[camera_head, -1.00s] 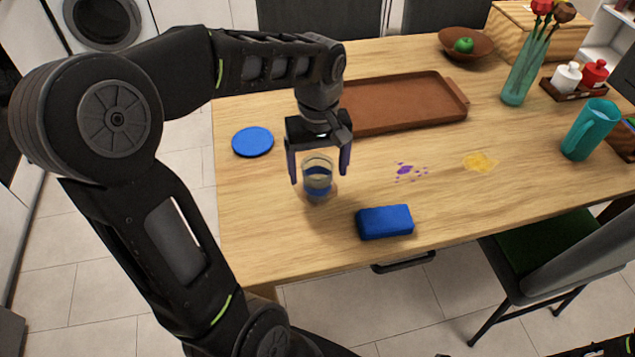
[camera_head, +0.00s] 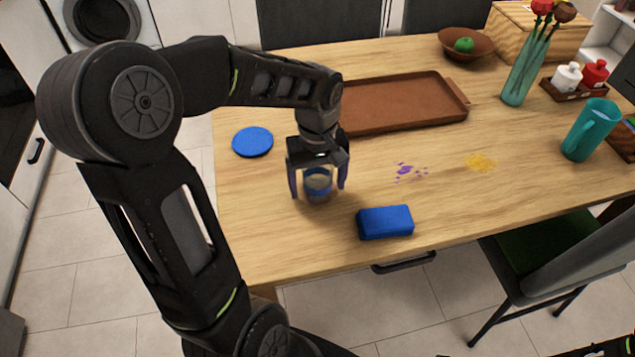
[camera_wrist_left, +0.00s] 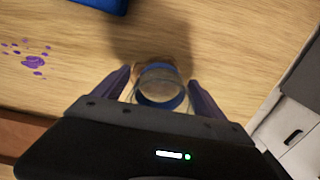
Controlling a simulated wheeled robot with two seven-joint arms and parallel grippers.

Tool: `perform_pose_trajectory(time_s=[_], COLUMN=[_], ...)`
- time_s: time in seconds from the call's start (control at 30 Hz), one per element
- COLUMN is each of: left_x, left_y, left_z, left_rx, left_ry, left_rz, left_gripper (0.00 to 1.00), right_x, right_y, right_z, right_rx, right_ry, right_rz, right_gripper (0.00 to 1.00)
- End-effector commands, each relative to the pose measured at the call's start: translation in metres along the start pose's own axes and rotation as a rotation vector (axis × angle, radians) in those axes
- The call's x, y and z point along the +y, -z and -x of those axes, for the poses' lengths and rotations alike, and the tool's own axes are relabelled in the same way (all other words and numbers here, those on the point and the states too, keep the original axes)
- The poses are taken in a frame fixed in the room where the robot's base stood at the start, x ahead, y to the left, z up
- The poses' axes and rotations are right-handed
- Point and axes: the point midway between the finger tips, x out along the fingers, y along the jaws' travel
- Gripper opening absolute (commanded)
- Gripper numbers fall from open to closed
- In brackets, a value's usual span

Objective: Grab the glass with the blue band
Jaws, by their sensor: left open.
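The glass with the blue band (camera_head: 318,186) stands upright on the wooden table near its left front part. My left gripper (camera_head: 318,190) is open and has come down over the glass, with one finger on each side of it. In the left wrist view the glass (camera_wrist_left: 161,88) shows between the two spread fingers (camera_wrist_left: 160,90). I cannot tell whether either finger touches it. The far side of the glass is partly hidden by the gripper.
A blue sponge (camera_head: 385,222) lies right of the glass. A blue disc (camera_head: 253,142) and a brown tray (camera_head: 405,105) lie behind it. Purple spots (camera_head: 405,169) and a yellow stain (camera_head: 479,161) mark the table. A teal pitcher (camera_head: 590,130) stands far right.

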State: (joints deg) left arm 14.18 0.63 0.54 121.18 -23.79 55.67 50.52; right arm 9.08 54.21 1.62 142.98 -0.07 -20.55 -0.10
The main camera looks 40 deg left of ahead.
Motion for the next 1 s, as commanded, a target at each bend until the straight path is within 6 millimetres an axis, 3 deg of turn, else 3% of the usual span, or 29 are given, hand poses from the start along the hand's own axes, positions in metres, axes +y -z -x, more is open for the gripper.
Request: perform_pose_trajectory(time_s=[0.13,1.0], left_x=[0.0000,0.0000], left_y=[0.0000,-0.0001], left_z=[0.0002,0.0001], left_rx=[0.000,0.000], left_ry=[0.000,0.000], left_rz=[0.000,0.000], left_gripper=[0.81,0.10], right_x=[0.0000,0.0000], right_y=[0.0000,0.0000], right_z=[0.0000,0.0000], right_rx=[0.000,0.000], right_ry=[0.000,0.000], right_rz=[0.000,0.000], right_gripper=[0.36,0.36])
